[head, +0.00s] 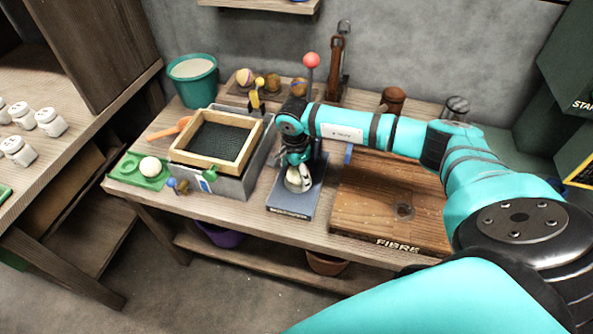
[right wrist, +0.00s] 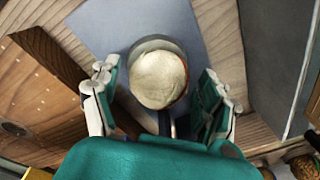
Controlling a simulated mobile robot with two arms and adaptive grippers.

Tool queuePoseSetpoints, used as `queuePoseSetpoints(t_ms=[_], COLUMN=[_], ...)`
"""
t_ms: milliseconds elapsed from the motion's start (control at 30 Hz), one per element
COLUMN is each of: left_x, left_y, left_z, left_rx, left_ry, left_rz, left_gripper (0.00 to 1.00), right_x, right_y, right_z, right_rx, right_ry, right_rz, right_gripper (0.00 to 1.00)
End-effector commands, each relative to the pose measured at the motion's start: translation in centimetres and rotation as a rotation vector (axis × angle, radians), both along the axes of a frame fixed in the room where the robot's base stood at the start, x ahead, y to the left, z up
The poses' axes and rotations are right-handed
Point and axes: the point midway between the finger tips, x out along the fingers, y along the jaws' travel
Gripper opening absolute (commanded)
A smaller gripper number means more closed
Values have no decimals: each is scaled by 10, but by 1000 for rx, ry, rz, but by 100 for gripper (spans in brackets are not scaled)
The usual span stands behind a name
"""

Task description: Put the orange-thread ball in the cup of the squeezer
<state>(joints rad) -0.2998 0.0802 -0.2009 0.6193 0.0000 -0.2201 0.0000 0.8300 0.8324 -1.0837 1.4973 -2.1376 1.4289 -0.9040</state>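The squeezer has a blue-grey base plate (head: 291,205) and a lever with a red knob (head: 311,60). My right gripper (head: 297,165) points down over the cup. Its fingers (right wrist: 157,85) are open on either side of the ball, with visible gaps. In the head view the gripper partly hides the cup and ball (head: 297,181). My left gripper is not in view.
Several patterned balls (head: 272,83) sit in a holder at the back. A wood-framed mesh (head: 217,140) and a green tray (head: 135,175) with a white ball (head: 150,166) are left. A FIBRE board (head: 380,205) lies right. A teal bucket (head: 195,82) stands back left.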

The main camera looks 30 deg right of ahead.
Motion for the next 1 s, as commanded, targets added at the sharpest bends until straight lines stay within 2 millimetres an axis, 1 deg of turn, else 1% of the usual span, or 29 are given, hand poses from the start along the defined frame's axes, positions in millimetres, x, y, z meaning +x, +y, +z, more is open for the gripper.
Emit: queuePoseSetpoints(t_ms=[300, 367, 433, 567, 800, 900, 1000], left_x=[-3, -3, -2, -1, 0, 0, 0], left_y=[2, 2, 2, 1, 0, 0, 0], left_z=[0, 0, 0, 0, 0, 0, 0], left_rx=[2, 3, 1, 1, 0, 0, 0], left_ry=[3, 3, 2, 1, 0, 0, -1], left_rz=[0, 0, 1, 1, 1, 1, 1], left_gripper=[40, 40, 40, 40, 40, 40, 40], right_x=[0, 0, 0, -1, -4, -6, -7], right_y=[0, 0, 0, 2, 6, 8, 8], right_z=[0, 3, 11, 34, 85, 101, 112], right_rx=[0, 0, 1, 0, 1, 1, 0], right_ry=[0, -1, -2, -4, -4, -3, -2], right_rz=[0, 0, 0, 1, 0, 0, 0], right_gripper=[86, 86, 86, 86, 86, 86, 86])
